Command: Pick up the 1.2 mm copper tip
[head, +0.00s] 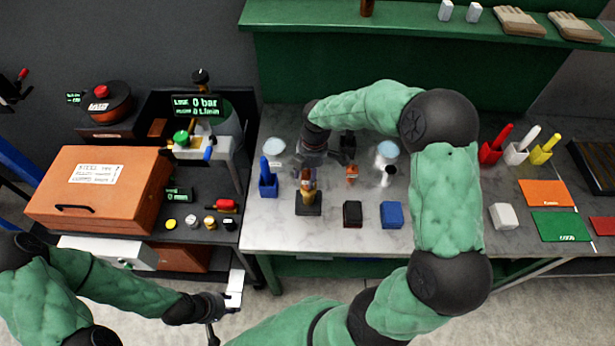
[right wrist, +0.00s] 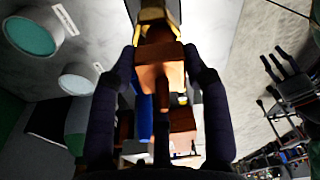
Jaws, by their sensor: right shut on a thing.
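In the right wrist view my right gripper (right wrist: 160,68) is shut on a copper-coloured blocky piece (right wrist: 158,76), which I take for the copper tip; I cannot read a size on it. A yellow, brass-like part (right wrist: 155,16) shows just past it. In the head view the right gripper (head: 312,165) is over the marble table, by a brown and gold piece (head: 308,186) at a dark stand (head: 308,204). Whether the held piece touches the stand is unclear. A small orange-copper piece (head: 352,173) is to the right. My left gripper (head: 213,309) is low at left; its jaws are unclear.
A blue holder (head: 268,185), a black block (head: 352,214) and a blue block (head: 391,214) stand close by on the marble table. Red, white and yellow holders (head: 516,153) stand further right. An orange case (head: 100,188) is on the left cart.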

